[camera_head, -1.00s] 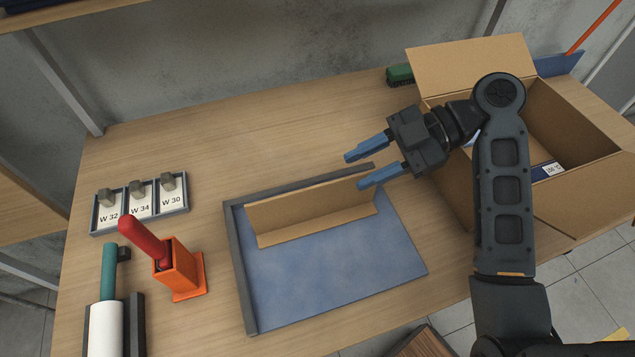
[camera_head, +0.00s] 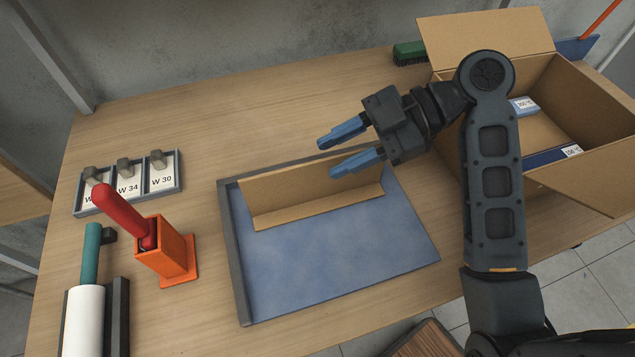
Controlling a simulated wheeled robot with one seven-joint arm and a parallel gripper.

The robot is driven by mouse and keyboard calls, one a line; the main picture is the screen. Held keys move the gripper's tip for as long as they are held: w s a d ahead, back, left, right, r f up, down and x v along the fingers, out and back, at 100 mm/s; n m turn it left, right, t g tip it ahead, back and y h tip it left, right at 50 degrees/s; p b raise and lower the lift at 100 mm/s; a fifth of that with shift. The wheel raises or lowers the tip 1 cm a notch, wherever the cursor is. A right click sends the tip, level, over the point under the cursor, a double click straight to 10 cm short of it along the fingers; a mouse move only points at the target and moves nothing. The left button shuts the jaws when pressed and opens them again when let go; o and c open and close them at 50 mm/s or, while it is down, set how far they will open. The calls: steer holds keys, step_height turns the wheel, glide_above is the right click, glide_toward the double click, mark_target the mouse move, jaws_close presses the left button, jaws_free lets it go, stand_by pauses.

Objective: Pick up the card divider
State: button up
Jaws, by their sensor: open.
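The card divider (camera_head: 285,200) is a tan, L-folded strip of cardboard. It stands on the blue mat (camera_head: 330,255), near the mat's back edge, with one flap upright and one lying flat. My gripper (camera_head: 325,160) has two blue fingers, apart and with nothing between them. It is above the right part of the divider, and its fingers point left. The nearer finger hides part of the divider's upper right edge. I cannot tell how high the fingers are above it.
An open cardboard box (camera_head: 570,110) with blue-and-white packs stands at right. An orange holder (camera_head: 168,250) with a red-handled tool (camera_head: 122,213), a white roll (camera_head: 84,320) and a tray of labelled weights (camera_head: 128,185) are at left. A green brush (camera_head: 409,52) lies behind.

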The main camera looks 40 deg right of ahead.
steer(key=shift+x, duration=1.2)
steer(key=shift+c, duration=0.5)
jaws_close()
